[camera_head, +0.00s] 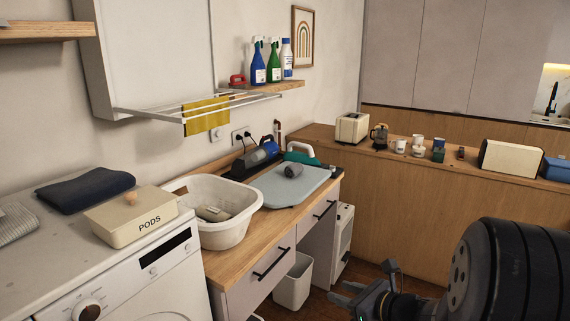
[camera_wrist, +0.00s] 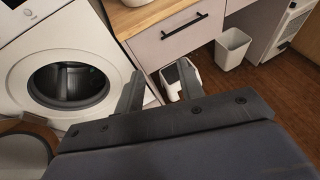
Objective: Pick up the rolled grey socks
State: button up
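A dark grey rolled bundle, which looks like the rolled grey socks (camera_head: 293,170), lies on a pale blue-grey ironing pad (camera_head: 268,186) on the wooden counter. My gripper (camera_head: 360,284) is low at the lower right in the head view, well apart from the bundle and in front of the counter. In the wrist view my gripper (camera_wrist: 158,78) is open, with nothing between its two fingers. The bundle does not show in the wrist view.
A white laundry basket (camera_head: 184,187) holding a greyish item stands left of the pad. An iron (camera_head: 258,155) and a green-and-white item (camera_head: 301,154) stand behind it. A drying rack (camera_head: 240,101) hangs above. A white bin (camera_head: 294,283) is on the floor.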

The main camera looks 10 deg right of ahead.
aim_at(293, 169)
jog(key=i+l+u, duration=0.25)
jog(key=i+l, duration=0.5)
jog(key=i, duration=0.4)
jog(key=i+l+u, duration=0.25)
jog(key=i+l, duration=0.7)
jog(key=i, duration=0.15)
